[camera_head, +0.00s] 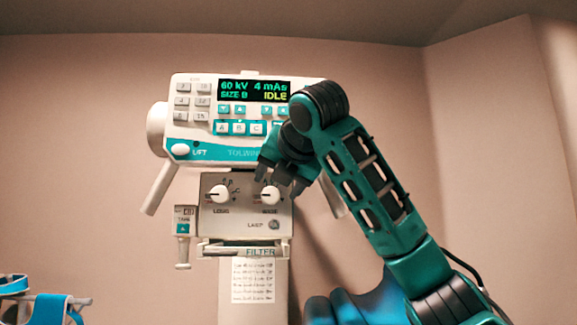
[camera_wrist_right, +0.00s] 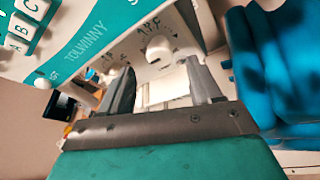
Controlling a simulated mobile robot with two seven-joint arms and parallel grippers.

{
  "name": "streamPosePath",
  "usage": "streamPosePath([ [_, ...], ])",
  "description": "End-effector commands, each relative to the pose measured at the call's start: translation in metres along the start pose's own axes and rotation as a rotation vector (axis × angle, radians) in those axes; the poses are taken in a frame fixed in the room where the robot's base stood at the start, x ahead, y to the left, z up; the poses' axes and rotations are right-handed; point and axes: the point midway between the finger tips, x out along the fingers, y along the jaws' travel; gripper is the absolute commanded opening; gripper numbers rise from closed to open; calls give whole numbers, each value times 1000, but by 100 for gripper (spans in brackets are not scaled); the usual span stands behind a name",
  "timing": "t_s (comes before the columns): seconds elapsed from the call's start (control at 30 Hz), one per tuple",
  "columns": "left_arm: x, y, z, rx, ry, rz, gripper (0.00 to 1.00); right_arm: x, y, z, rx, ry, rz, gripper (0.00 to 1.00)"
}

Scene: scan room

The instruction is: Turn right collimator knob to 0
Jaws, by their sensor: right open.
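The collimator box (camera_head: 250,215) hangs under the control panel and carries two white knobs. The right collimator knob (camera_head: 270,195) has scale marks around it, too small to read. The left knob (camera_head: 219,195) is beside it. My right gripper (camera_head: 280,183) is open, its fingers just above and around the upper side of the right knob. In the right wrist view the open fingers (camera_wrist_right: 163,85) point toward the right knob (camera_wrist_right: 158,46), which lies beyond the gap between their tips; no contact is visible. My left gripper is out of view.
The control panel (camera_head: 205,125) above shows 60 kV, 4 mAs, SIZE B and IDLE; my right arm covers its right part. A lamp button (camera_head: 274,225) is below the right knob. A filter slot (camera_head: 245,251) is underneath. A blue-strapped object (camera_head: 45,305) stands at lower left.

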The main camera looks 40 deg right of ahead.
Motion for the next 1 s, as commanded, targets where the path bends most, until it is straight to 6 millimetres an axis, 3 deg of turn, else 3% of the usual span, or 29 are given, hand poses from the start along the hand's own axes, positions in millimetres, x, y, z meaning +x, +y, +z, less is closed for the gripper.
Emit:
streamPosePath([
  [0.2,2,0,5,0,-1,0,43,-47,0,0,-2,-2,2,64],
  [0.4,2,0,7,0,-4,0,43,-70,0,0,-1,0,1,64],
  [1.0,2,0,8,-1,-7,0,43,-74,0,0,-1,1,0,64],
])
